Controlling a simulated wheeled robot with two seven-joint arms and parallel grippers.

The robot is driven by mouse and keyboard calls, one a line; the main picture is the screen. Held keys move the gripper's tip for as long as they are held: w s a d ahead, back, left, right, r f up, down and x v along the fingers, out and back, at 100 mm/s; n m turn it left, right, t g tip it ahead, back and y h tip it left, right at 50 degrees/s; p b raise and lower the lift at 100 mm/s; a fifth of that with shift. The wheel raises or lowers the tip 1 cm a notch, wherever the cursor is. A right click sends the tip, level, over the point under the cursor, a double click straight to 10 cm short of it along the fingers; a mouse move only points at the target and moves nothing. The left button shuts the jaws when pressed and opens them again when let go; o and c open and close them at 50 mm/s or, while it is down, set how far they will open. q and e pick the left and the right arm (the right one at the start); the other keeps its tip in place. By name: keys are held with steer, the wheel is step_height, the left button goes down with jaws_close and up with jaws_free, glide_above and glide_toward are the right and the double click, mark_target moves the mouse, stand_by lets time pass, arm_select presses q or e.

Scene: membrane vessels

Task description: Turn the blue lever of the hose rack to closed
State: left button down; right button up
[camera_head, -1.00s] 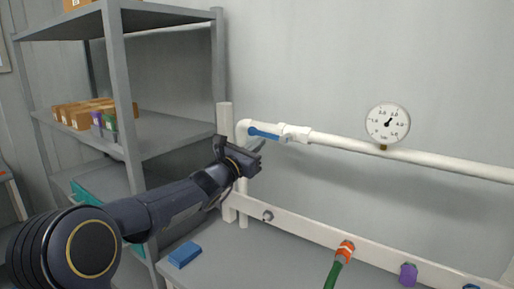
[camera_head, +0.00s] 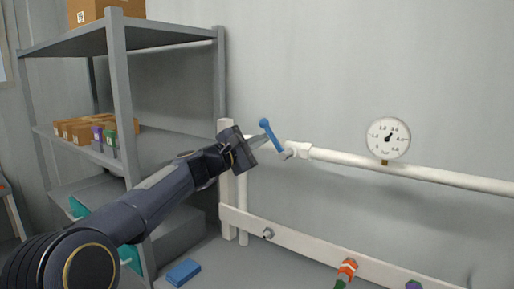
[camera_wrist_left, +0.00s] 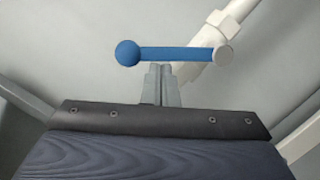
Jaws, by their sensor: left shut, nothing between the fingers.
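The blue lever (camera_head: 271,135) sits on a white valve (camera_head: 297,150) at the left end of the hose rack's upper pipe (camera_head: 430,174). In the head view the lever stands up from the valve, tilted to the left, at an angle to the pipe. My left gripper (camera_head: 263,141) is shut and empty, its fingertips right at the lever. In the left wrist view the blue lever (camera_wrist_left: 172,54) lies across, just beyond the shut fingertips (camera_wrist_left: 160,70); touching or nearly so, I cannot tell which. My right gripper is not in view.
A round gauge (camera_head: 388,138) stands on the pipe. A lower white rail (camera_head: 310,245) carries an orange coupling (camera_head: 347,268) with a green hose. A grey shelf (camera_head: 170,140) with boxes stands left, close to my arm. A blue block (camera_head: 183,272) lies on the bench.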

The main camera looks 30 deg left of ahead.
mark_target(270, 132)
arm_select(q)
steer(key=shift+s+d+r+m+g+p, duration=0.15)
steer(key=shift+d+r+m+g, duration=0.3)
steer(key=shift+m, duration=0.8)
steer(key=shift+w+d+r+m+g+p, duration=0.15)
steer(key=shift+d+r+m, duration=0.45)
steer(key=shift+m, duration=0.7)
steer(key=shift+s+d+r+m+g+p, duration=0.15)
steer(key=shift+d+r+m+g, duration=0.2)
steer(key=shift+d+m, duration=0.65)
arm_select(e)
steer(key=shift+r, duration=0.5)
arm_select(q)
steer(key=shift+a+m, duration=0.25)
steer(key=shift+a, duration=0.05)
